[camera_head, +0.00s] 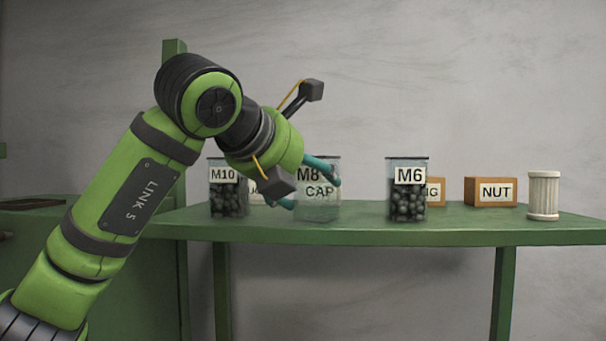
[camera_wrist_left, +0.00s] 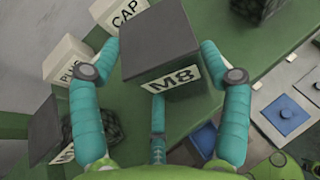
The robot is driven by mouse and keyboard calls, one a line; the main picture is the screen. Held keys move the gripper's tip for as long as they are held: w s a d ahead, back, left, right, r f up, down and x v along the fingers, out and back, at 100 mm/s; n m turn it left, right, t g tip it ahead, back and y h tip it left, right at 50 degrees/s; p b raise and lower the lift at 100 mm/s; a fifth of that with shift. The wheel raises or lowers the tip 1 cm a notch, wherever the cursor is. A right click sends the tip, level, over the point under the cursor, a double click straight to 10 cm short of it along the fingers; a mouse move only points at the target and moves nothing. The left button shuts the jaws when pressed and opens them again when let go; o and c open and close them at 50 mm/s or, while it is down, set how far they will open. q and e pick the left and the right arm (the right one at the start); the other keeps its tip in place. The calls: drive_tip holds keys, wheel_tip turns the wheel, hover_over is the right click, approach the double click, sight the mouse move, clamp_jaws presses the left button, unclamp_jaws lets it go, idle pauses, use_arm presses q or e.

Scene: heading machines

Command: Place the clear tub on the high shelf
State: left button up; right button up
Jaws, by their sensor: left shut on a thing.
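The clear tub marked M8 (camera_head: 318,208) is see-through, with a dark top, at the middle of the green shelf (camera_head: 460,230). Its dark square top and M8 label show in the left wrist view (camera_wrist_left: 160,48). My left gripper (camera_head: 313,189) reaches it from the left, its teal fingers shut around the tub. The fingers also flank it in the left wrist view (camera_wrist_left: 160,85). The tub looks upright, its base at about shelf level; I cannot tell whether it touches. My right gripper is not in view.
Dark-filled tubs M10 (camera_head: 228,198) and M6 (camera_head: 408,200) stand left and right of the M8 tub. A CAP box (camera_wrist_left: 124,14) and a PLUG box (camera_wrist_left: 67,61) are behind. A NUT box (camera_head: 491,192) and a white ribbed cylinder (camera_head: 543,195) stand farther right.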

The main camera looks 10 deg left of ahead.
use_arm(q)
drive_tip(key=shift+s+r, duration=0.15)
drive_tip(key=shift+s+d+f+b, duration=0.1)
drive_tip(key=shift+d+f+b, duration=0.05)
drive_tip(key=shift+f+b, duration=0.15)
drive_tip(key=o, duration=1.6)
drive_tip(key=shift+o, duration=0.2)
drive_tip(key=shift+r+p, duration=0.2)
drive_tip(key=shift+p, duration=0.1)
drive_tip(key=shift+s, duration=0.1)
drive_tip(key=b+v, duration=0.5)
drive_tip(key=v, duration=0.6)
drive_tip(key=shift+s+a+b, duration=0.25)
drive_tip(key=shift+a+b, duration=0.05)
drive_tip(key=shift+b, duration=0.05)
drive_tip(key=shift+r, duration=0.15)
